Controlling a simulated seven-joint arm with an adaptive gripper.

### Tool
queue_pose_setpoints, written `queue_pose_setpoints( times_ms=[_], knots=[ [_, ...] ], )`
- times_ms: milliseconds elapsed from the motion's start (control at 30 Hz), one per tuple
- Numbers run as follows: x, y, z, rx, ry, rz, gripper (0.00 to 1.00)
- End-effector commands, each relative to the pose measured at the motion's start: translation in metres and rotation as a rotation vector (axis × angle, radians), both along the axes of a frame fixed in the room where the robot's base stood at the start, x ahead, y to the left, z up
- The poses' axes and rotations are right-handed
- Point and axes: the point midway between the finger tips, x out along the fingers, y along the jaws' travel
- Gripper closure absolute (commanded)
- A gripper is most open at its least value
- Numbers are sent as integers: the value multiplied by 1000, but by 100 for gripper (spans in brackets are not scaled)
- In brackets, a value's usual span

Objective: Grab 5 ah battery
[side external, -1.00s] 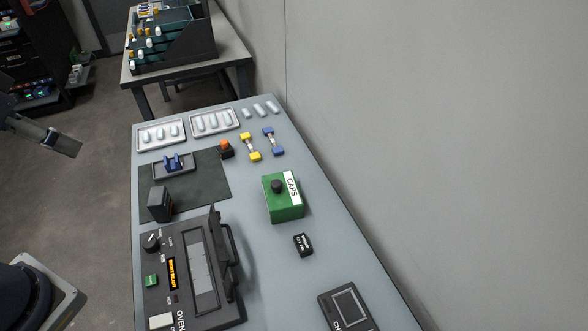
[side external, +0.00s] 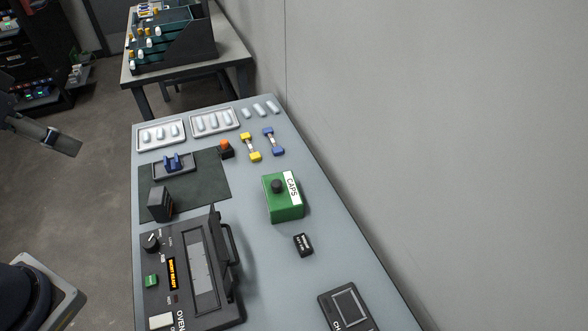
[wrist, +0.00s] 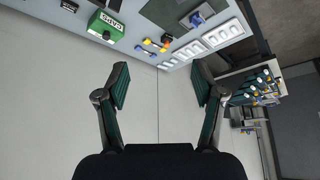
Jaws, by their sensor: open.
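A small black block with a white label (side external: 303,245) lies on the grey bench, in front of the green CAPS box. It looks like a battery, but its label is too small to read here. In the wrist view it shows at the top left edge (wrist: 69,6). My gripper (wrist: 160,75) is open and empty, its two dark fingers well apart. It is in the air, far from the black block, with the bench beyond its fingertips. In the side view only part of my arm shows at the left edge.
The green CAPS box (side external: 284,206) stands near the block. The black oven (side external: 226,313) is to its left and a dark device with a screen (side external: 347,304) is at the front. White trays (side external: 161,147) are at the back. A wall runs along the right.

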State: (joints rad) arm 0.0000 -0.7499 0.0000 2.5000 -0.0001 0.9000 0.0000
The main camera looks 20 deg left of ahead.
Motion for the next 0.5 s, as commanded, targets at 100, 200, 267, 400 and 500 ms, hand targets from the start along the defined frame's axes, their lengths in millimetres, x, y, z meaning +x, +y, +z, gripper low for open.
queue_pose_setpoints(
  times_ms=[100, 200, 267, 400, 500],
  knots=[
    [0, 0, 0, 0, 0, 0, 29],
    [0, 0, 0, 0, 0, 0, 29],
    [0, 0, 0, 0, 0, 0, 29],
    [16, -1, 14, -56, -60, 64, 29],
    [39, 2, 14, -119, -40, 133, 29]
  ],
)
